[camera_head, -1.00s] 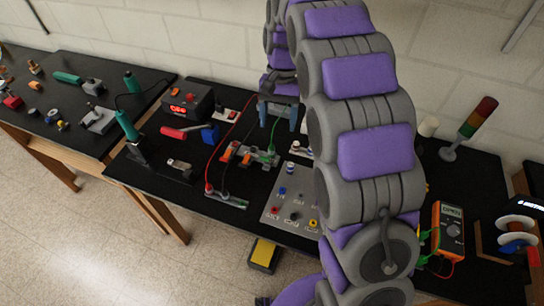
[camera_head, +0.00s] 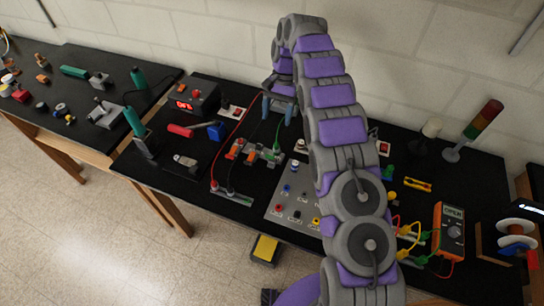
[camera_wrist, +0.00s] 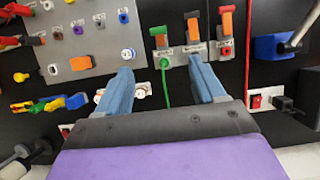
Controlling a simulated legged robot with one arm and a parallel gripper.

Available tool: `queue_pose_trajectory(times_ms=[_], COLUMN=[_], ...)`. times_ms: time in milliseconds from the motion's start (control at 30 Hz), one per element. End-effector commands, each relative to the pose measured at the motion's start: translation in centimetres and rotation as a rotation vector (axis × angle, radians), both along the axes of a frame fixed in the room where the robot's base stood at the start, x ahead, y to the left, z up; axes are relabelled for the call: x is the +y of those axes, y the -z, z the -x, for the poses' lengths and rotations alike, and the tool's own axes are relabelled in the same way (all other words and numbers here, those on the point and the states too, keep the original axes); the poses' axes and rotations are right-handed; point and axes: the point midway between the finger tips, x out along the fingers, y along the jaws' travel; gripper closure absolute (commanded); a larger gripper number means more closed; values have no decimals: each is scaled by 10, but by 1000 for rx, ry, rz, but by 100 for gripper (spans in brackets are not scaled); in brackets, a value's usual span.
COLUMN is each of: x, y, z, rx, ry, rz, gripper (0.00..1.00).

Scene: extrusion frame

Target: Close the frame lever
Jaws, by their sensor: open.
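The row also shows in the head view (camera_head: 255,153). A green cable runs down from the left lever's base.
A blue block (camera_wrist: 270,47) with a grey rod stands beside the row; its red handle (camera_head: 180,130) shows in the head view. A grey panel with coloured sockets (camera_head: 290,206), a black box with red display (camera_head: 197,98), loose cables and a multimeter (camera_head: 450,230) crowd the table.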

Motion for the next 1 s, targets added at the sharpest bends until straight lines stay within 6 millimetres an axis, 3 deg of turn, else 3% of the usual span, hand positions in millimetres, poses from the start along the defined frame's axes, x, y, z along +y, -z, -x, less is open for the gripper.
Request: queue_pose_trajectory(times_ms=[467, 1000], x=[6, 18], y=[53, 138], z=[21, 54], rx=[3, 3], ry=[0, 1], rz=[1, 1], gripper=[31, 31])
